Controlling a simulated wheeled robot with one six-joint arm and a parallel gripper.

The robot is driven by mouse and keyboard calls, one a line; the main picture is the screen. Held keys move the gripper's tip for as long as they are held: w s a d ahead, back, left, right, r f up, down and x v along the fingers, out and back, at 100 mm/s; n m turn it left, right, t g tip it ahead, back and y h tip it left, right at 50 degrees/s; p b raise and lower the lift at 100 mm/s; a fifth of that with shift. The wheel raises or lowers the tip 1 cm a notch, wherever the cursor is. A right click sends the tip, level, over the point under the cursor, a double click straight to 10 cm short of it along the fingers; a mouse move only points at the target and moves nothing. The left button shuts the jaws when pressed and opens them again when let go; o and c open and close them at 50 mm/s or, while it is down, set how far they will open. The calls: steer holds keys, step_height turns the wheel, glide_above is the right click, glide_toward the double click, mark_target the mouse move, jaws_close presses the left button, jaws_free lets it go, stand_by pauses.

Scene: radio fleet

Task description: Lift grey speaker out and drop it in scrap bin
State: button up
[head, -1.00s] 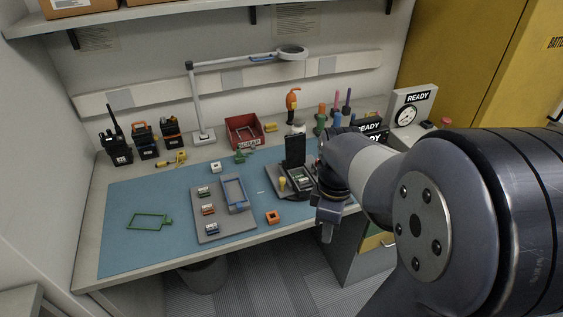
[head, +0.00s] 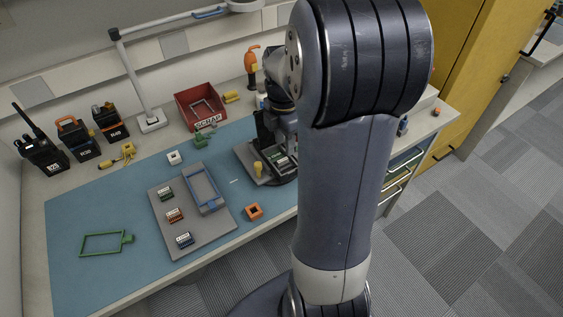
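The red scrap bin (head: 201,108) stands at the back of the bench, its SCRAP label facing forward and some thin pieces inside. An opened radio (head: 284,163) lies in a dark holder (head: 252,160) right of the blue mat's middle, with a black upright part (head: 264,130) behind it. My gripper (head: 285,127) is over or just beside the radio, to the right of the bin. My arm covers much of it and its fingers are not clear. I cannot make out the grey speaker; it may be hidden in or behind the radio.
A grey tray (head: 180,240) with small labelled modules and a blue-rimmed frame (head: 204,188) lies mid-mat. An orange block (head: 254,211), a green frame (head: 103,243) and green clamp (head: 203,138) lie around. A lamp post (head: 131,80) stands left of the bin. Radios stand far left.

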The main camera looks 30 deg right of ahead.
mark_target(284, 159)
steer(key=shift+s+a+f, duration=0.15)
steer(key=shift+f, duration=2.6)
steer(key=shift+c, duration=0.4)
steer(key=c, duration=0.6)
